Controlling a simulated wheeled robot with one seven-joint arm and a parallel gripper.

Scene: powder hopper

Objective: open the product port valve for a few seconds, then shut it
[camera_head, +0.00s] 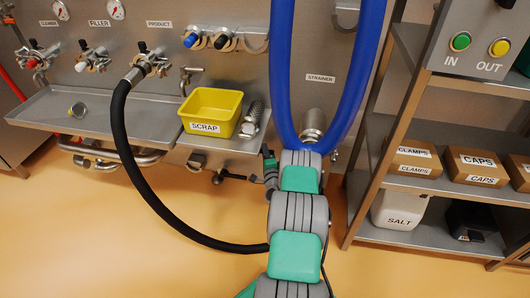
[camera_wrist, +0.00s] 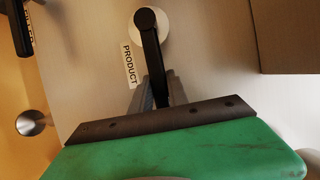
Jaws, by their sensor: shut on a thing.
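In the wrist view, a black lever (camera_wrist: 151,50) pivots at a round knob on a pale disc, on a bare metal panel. A PRODUCT label (camera_wrist: 130,65) is beside it. My gripper (camera_wrist: 158,98) is shut on the lever's near end, with a grey finger on each side. In the head view, a PRODUCT label (camera_head: 158,24) is on the wall panel above a port with a black handle (camera_head: 143,47) and a black hose (camera_head: 130,150). My arm's end there is small and partly hidden, so I cannot tell its contact from that view.
Blue hoses (camera_head: 282,70) hang above my arm. A yellow SCRAP bin (camera_head: 212,108) sits on the steel ledge. A shelf rack (camera_head: 378,150) with boxes stands at the right. In the wrist view, a round metal knob (camera_wrist: 33,122) is at the left. Open floor lies at the lower left.

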